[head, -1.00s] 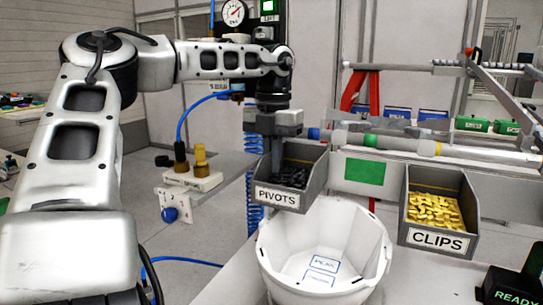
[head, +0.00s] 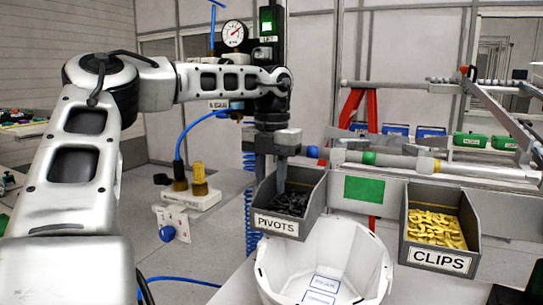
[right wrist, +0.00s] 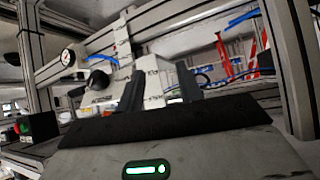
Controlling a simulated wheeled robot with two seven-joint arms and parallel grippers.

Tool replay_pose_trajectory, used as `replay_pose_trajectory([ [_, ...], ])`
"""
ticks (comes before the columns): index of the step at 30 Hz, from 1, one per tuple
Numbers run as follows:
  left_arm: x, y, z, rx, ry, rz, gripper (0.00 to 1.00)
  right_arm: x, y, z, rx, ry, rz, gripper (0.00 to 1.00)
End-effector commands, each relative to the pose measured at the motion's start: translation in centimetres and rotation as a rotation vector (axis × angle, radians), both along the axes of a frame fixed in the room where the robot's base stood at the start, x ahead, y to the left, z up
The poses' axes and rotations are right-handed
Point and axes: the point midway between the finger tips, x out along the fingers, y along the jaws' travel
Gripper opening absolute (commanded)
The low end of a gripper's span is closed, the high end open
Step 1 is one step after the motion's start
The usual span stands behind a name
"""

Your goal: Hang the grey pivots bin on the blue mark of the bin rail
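The grey pivots bin (head: 276,225), full of dark parts, sits level against the bin rail (head: 393,190), left of a green mark (head: 363,190). No blue mark shows on the rail face; the part behind the bin is hidden. My left gripper (head: 271,172) is at the bin's upper back left, its fingers apart, one at the inside of the bin and one by its left wall. Whether they touch the wall is hard to see. My right gripper (right wrist: 160,92) shows in the right wrist view with its two dark fingers apart and nothing between them.
A grey clips bin (head: 439,258) with yellow parts hangs right of the green mark. A pipe with coloured bands (head: 400,161) runs above the rail. A gauge (head: 233,34) stands behind my left arm.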

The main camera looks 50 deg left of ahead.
Motion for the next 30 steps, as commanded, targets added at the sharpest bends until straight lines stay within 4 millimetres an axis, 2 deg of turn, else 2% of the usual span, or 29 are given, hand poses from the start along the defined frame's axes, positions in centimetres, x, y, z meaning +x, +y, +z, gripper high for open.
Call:
replay_pose_trajectory([
  [5,0.2,0.1,2.9,0.005,-0.004,0.002,0.29,0.0,-0.1,-0.2,-0.002,0.002,-0.001,0.36],
  [12,0.4,0.2,8.9,0.004,-0.005,0.003,0.29,0.0,-0.2,0.3,-0.004,0.001,-0.001,0.36],
  [18,0.5,0.2,13.2,0.003,-0.003,0.002,0.29,-0.1,-0.3,0.9,-0.006,0.001,-0.003,0.36],
  [24,0.6,0.3,15.2,0.001,-0.002,0.000,0.29,-0.2,-0.5,0.5,-0.010,0.005,-0.004,0.36],
  [30,0.6,0.3,15.6,0.000,-0.001,-0.001,0.29,-0.2,-0.5,0.6,-0.010,0.003,-0.005,0.36],
])
